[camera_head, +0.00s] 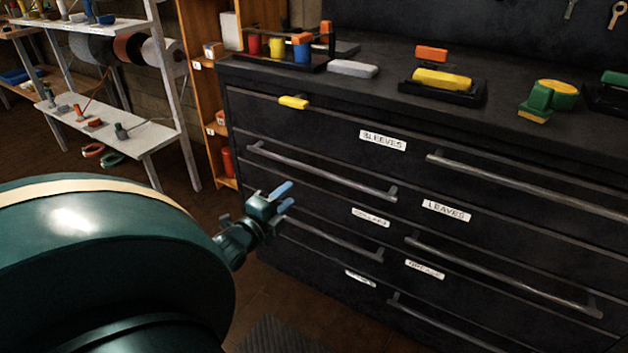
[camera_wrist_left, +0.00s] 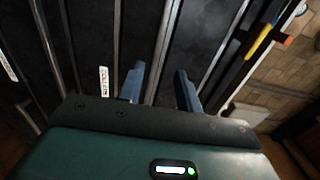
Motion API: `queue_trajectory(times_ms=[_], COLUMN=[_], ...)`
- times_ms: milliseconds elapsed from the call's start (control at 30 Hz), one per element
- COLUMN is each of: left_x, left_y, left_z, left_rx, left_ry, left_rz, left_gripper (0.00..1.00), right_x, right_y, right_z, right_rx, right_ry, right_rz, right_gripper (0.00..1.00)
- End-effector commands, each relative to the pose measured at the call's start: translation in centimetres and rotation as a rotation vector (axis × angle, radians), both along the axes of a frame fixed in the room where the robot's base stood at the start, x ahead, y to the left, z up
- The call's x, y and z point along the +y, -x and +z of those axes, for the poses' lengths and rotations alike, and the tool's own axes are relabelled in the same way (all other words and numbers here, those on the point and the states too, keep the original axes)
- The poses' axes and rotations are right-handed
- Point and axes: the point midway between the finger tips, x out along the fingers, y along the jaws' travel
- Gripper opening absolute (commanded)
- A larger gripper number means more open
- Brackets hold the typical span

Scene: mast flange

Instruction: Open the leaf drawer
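The black drawer cabinet (camera_head: 330,120) has two columns of shut drawers with bar handles. The white LEAVES label (camera_head: 446,210) is in the right column, between the upper right handle (camera_head: 530,185) and the lower right handle (camera_head: 500,277). My left gripper (camera_head: 285,197) is in front of the left column, below the upper left handle (camera_head: 320,172) in the picture. Its blue fingers are apart and empty. In the left wrist view, the open fingers (camera_wrist_left: 160,88) point at the drawer fronts, with a metal bar seen between them. My right gripper is not in view.
Other labels read SLEEVES (camera_head: 383,140) and GREASE (camera_head: 425,269). A yellow piece (camera_head: 293,102) sticks out at the cabinet's top edge. Coloured parts and trays stand on top. White shelves (camera_head: 120,138) and a wooden rack (camera_head: 205,100) stand at left.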

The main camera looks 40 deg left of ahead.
Motion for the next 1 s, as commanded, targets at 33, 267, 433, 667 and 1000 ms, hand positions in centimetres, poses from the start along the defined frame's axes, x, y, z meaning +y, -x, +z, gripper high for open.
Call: queue_trajectory(times_ms=[33,267,433,667,1000], left_x=[0.0,0.7,1.5,2.6,3.1], left_y=[-0.2,-2.8,-6.4,-10.6,-12.8], left_z=[-0.4,-0.2,-0.3,-0.2,-0.2], left_rx=[-0.001,-0.004,-0.005,-0.004,0.0], left_ry=[0.0,-0.002,0.0,-0.001,-0.001], left_rz=[0.0,-0.001,-0.001,0.0,0.0], left_gripper=[0.35,0.35,0.35,0.35,0.35], right_x=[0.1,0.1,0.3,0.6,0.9], right_y=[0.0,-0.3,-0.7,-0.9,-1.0], right_z=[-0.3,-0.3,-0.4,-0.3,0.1], right_rx=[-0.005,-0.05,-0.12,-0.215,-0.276], right_ry=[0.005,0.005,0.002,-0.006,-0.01], right_rz=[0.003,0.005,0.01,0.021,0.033], right_gripper=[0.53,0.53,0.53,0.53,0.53])
